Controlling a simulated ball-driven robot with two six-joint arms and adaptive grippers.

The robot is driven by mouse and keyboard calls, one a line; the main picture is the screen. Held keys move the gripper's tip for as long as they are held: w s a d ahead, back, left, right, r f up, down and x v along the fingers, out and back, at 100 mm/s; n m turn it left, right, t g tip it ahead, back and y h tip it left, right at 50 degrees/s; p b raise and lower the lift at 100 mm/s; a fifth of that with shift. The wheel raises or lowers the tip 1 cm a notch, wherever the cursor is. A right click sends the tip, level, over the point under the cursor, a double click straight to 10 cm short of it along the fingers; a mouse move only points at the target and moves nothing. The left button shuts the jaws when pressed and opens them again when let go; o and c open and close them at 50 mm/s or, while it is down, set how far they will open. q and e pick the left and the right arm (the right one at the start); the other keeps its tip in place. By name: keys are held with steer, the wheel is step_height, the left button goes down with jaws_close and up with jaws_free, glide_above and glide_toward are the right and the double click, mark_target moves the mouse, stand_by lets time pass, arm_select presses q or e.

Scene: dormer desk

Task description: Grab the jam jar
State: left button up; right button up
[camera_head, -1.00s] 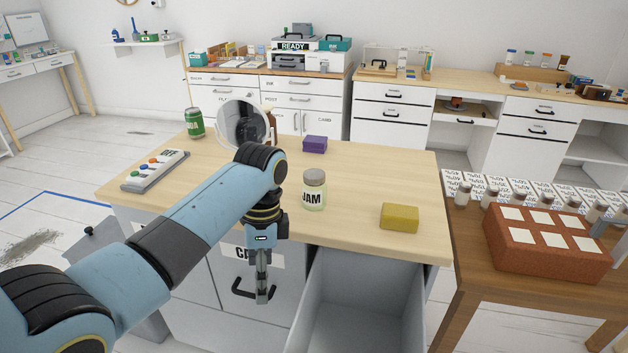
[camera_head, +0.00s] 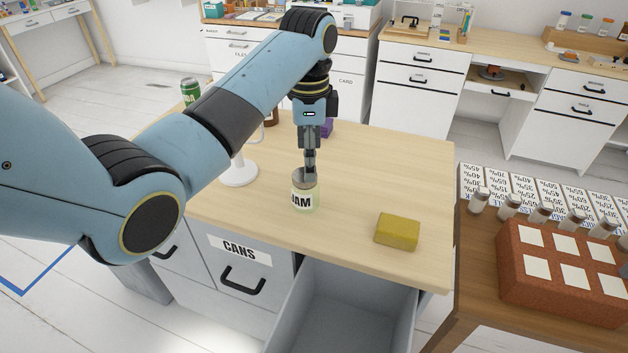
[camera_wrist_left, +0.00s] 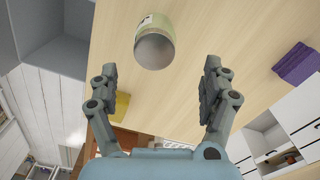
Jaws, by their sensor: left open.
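The jam jar (camera_head: 304,199) stands upright on the wooden desk, with a grey lid and a white label reading JAM. My left gripper (camera_head: 309,165) points down right at the jar's lid in the head view, its fingertips overlapping the far side of the lid. In the left wrist view the jar (camera_wrist_left: 155,42) lies beyond the open fingers (camera_wrist_left: 160,82), roughly centred between them, with nothing held. Whether a finger touches the jar cannot be told. My right gripper is not in view.
A yellow block (camera_head: 397,231) lies right of the jar; a purple box (camera_head: 327,128) is behind. A white round stand base (camera_head: 238,173) and green can (camera_head: 190,90) are to the left. An open grey drawer (camera_head: 345,310) sits below the desk's front edge.

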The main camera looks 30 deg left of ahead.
mark_target(306, 191)
arm_select(q)
steer(key=f, duration=0.3)
steer(key=shift+s+f, duration=0.3)
steer(key=shift+f, duration=0.3)
steer(key=f, duration=0.4)
steer(key=shift+s+a+f, duration=0.2)
steer(key=shift+s+f, duration=0.1)
steer(key=shift+f, duration=0.2)
steer(key=c, duration=1.3)
steer(key=shift+c, duration=0.2)
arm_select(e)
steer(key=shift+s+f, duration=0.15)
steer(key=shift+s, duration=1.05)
arm_select(q)
steer(key=shift+w+r, duration=0.1)
steer(key=shift+r, duration=0.1)
